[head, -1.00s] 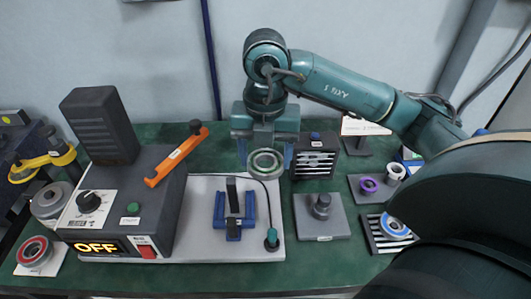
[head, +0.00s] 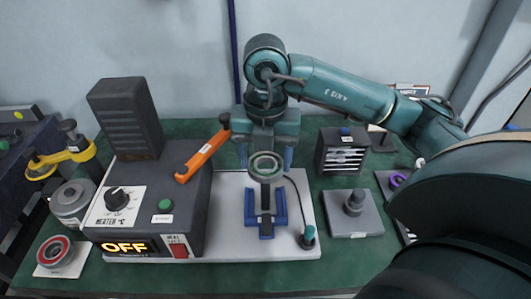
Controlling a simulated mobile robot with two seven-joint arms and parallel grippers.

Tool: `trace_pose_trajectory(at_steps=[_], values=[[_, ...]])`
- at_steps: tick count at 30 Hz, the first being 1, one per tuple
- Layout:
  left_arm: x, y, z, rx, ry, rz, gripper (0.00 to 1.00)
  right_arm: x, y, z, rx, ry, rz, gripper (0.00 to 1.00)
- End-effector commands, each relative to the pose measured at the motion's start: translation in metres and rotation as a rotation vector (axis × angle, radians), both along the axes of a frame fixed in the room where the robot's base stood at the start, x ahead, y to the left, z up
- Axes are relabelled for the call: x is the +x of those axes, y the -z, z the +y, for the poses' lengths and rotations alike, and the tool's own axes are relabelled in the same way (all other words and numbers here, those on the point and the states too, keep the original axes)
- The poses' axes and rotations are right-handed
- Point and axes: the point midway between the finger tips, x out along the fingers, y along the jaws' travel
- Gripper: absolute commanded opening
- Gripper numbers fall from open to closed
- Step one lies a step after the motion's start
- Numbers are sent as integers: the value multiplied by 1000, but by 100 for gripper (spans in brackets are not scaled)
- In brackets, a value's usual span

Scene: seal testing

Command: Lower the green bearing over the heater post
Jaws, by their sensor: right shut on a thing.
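The green bearing (head: 266,166) is a ring with a green band, held level between the fingers of my right gripper (head: 267,158). That gripper is shut on it and points down. The dark heater post (head: 265,198) stands upright in a blue cradle (head: 250,212) on the heater's pale base plate. In the head view the bearing lines up with the post and covers its top. I cannot tell whether the post's tip is inside the ring or below it. My left gripper is out of view.
The heater box (head: 150,208) shows OFF, with an orange-handled bar (head: 203,154) on it. A cabled probe (head: 308,237) stands right of the cradle. A grey block with a peg (head: 354,206) and a slotted dark box (head: 341,152) are further right. A red-ringed bearing (head: 55,252) lies front left.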

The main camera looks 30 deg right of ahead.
Motion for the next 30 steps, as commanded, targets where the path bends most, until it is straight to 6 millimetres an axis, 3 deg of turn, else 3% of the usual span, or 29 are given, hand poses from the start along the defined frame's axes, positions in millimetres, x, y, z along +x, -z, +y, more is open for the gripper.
trace_pose_trajectory(at_steps=[17, 30], values=[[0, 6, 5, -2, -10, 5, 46, 0, 7, 0, 1, 0, -2, 30], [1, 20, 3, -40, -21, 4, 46, 0, 30, 0, 1, 0, -2, 30]])
